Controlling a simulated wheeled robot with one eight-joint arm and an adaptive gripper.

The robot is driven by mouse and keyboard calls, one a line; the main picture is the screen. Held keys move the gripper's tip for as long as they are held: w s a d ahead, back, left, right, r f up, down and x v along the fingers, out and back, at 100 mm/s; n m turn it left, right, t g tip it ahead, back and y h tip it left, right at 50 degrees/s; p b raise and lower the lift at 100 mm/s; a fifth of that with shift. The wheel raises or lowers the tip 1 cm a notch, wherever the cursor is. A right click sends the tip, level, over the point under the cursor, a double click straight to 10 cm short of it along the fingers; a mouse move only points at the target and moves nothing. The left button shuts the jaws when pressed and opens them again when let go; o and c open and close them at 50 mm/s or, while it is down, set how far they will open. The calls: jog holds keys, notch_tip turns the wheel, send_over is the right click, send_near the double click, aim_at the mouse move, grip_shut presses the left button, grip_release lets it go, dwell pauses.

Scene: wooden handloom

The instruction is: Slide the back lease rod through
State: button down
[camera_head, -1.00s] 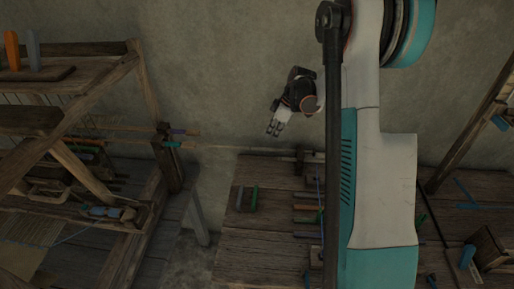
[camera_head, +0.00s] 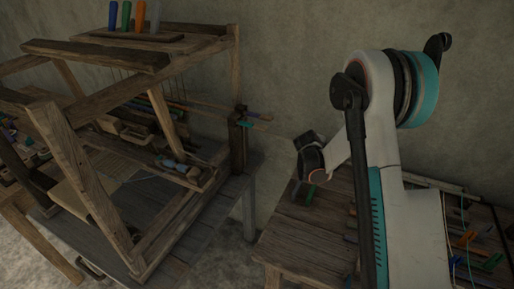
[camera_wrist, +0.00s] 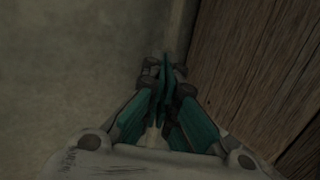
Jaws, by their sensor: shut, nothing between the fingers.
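The wooden loom (camera_head: 150,95) stands at the left of the head view. I cannot tell which is the back lease rod. My gripper (camera_wrist: 162,85) is shut and empty in the wrist view. In the head view its wrist is right of the loom and apart from the rod ends; its fingertips do not show clearly there.
A wooden side table (camera_head: 300,240) stands right of the loom, with coloured tools on it. A wooden board (camera_wrist: 265,75) fills the right of the wrist view. A gap with bare floor (camera_head: 225,262) separates loom and table. Several coloured pegs (camera_head: 126,15) stand on the loom's top.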

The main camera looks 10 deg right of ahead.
aim_at(287, 140)
jog(key=w+a+n+t+b, duration=0.1)
jog(key=a+t, duration=0.1)
jog(key=a, duration=0.2)
jog(key=w+a+f+n+t+b, duration=0.1)
jog(key=w+a, duration=0.1)
jog(key=a, duration=0.2)
jog(key=w+a+f+n+t+b, duration=0.1)
jog(key=w+a+n+t, duration=0.1)
jog(key=a, duration=0.3)
jog(key=shift+w+t+y+b, duration=0.25)
jog(key=shift+t+y+b, duration=0.05)
jog(key=a+f+n+t+y+b, duration=0.1)
jog(key=a+n+t+y+b, duration=0.1)
jog(key=a, duration=0.9)
jog(key=shift+w+a+f+n+t+y, duration=0.2)
jog(key=shift+w+a+n+t+y, duration=0.2)
jog(key=shift+n+t+y, duration=0.45)
jog(key=shift+g, duration=0.25)
